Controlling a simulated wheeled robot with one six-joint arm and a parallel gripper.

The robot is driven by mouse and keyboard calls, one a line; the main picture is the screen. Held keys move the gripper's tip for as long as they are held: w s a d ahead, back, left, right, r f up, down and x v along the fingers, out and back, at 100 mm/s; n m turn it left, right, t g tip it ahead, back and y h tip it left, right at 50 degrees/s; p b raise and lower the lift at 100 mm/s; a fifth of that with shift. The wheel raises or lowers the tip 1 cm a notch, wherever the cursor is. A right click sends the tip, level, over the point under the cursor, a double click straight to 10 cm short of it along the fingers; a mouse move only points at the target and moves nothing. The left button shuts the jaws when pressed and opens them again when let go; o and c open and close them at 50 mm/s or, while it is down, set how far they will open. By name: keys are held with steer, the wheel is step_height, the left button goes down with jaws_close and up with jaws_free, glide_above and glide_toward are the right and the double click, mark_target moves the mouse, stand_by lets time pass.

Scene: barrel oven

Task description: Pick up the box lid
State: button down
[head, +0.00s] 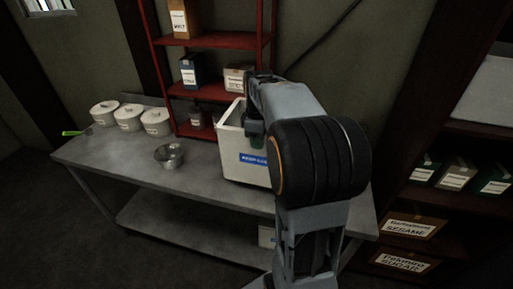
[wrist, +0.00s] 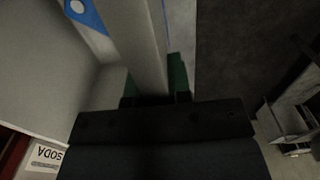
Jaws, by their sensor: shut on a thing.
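A white box (head: 241,167) with a blue label stands on the grey table. Its top looks open at the left, and my arm covers its right part. My gripper (head: 256,139) is at the box's top, by the front rim. In the wrist view my gripper (wrist: 157,92) has its green-padded fingers on either side of a long pale edge piece (wrist: 137,45) and is shut on it. I cannot tell whether this piece is the box lid or the box's own wall. No separate lid shows clearly. A blue patch with a white dot (wrist: 80,8) shows beside the piece.
Several white lidded pots (head: 128,118) and a metal bowl (head: 169,156) stand on the table (head: 120,161) to the left. A red shelf (head: 208,40) with boxes rises behind. A dark shelf with cartons (head: 414,226) is at the right. The table's front left is clear.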

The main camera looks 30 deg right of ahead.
mark_target(241, 162)
steer(key=shift+w+f, duration=0.25)
steer(key=shift+f, duration=0.8)
steer(key=shift+w+f, duration=0.25)
steer(key=shift+f, duration=0.85)
